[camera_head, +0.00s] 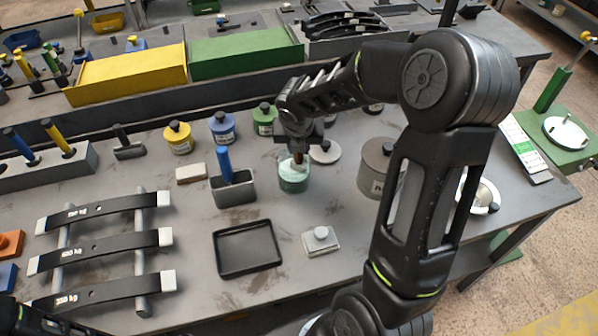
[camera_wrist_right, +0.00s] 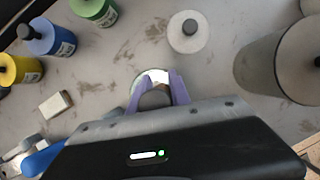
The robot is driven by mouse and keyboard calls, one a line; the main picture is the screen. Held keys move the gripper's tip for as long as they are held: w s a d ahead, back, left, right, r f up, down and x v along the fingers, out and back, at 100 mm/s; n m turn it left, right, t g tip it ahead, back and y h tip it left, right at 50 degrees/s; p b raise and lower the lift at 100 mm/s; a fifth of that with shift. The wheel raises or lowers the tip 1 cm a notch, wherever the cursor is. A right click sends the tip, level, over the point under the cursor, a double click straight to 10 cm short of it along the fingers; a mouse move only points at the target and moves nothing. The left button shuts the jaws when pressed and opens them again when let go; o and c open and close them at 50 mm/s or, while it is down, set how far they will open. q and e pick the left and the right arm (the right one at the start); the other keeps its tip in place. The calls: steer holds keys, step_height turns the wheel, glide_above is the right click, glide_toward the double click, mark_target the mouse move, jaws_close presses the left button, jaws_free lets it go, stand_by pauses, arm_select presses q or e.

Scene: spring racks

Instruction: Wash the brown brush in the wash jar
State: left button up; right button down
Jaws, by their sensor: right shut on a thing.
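The wash jar (camera_head: 293,176) is a glass jar with greenish liquid, standing open on the bench. My right gripper (camera_head: 298,150) is directly above it, pointing down. It is shut on the brown brush (camera_head: 299,158), which is upright with its lower end in the jar mouth. In the right wrist view the purple fingers (camera_wrist_right: 155,92) close on the dark end of the brush (camera_wrist_right: 154,99), with the jar's pale rim (camera_wrist_right: 153,76) behind. The bristles cannot be made out. A dark part of my left arm shows at the bottom left; its fingers are hidden.
A round lid (camera_head: 325,152) lies beside the jar, and a grey canister (camera_head: 377,168) stands to the right. A holder (camera_head: 233,190) with a blue-handled brush (camera_head: 224,165) is on the left. Yellow (camera_head: 178,138), blue (camera_head: 222,127) and green (camera_head: 265,119) bottles stand behind. A black tray (camera_head: 247,248) lies in front.

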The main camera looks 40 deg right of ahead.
steer(key=shift+r, duration=0.1)
stand_by(0.3)
steer(key=shift+r, duration=3.7)
steer(key=shift+r, duration=3)
